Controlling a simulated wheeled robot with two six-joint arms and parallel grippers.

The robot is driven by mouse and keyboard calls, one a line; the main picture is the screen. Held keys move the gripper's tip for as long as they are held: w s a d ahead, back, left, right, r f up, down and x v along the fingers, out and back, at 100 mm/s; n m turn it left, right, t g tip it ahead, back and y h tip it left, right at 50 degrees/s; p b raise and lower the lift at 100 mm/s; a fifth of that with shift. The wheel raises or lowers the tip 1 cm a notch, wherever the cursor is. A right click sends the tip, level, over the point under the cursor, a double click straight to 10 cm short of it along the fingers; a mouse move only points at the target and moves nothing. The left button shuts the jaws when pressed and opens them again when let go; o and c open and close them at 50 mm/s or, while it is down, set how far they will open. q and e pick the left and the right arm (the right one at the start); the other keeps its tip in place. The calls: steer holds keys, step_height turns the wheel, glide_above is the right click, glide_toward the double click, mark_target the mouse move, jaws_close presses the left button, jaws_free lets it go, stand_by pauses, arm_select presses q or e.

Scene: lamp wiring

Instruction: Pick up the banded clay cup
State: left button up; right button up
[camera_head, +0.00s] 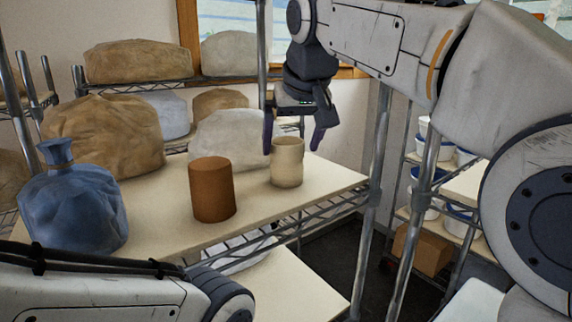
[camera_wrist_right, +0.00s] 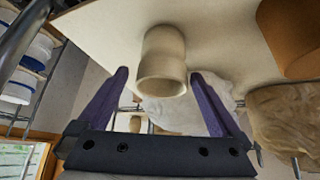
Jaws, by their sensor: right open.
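A pale beige clay cup (camera_head: 287,163) with faint bands stands upright on the cream shelf board, near its right end. In the right wrist view the cup (camera_wrist_right: 162,60) shows between and beyond the two fingertips. My right gripper (camera_head: 293,146) is open and empty, fingers pointing down, with its tips at about rim height on either side of the cup. I cannot tell whether a finger touches it. My left arm shows at the bottom left, but its gripper is out of view.
A brown cylinder (camera_head: 212,190) stands left of the cup, with a gap between. A blue wrapped bundle (camera_head: 72,205) and several brown and white bags (camera_head: 104,137) fill the left and back. The shelf board (camera_head: 325,181) is clear right of the cup, up to its edge.

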mark_target(287, 157)
steer(key=p+x, duration=0.1)
steer(key=x, duration=0.2)
steer(key=shift+w+a+f, duration=0.1)
steer(key=shift+a+f, duration=0.1)
steer(key=shift+f, duration=0.05)
steer(key=shift+w+a+f+p, duration=0.1)
steer(key=shift+w+f+p, duration=0.2)
steer(key=shift+f, duration=0.3)
steer(key=c, duration=1.3)
steer(key=shift+r, duration=0.1)
steer(key=shift+c, duration=0.8)
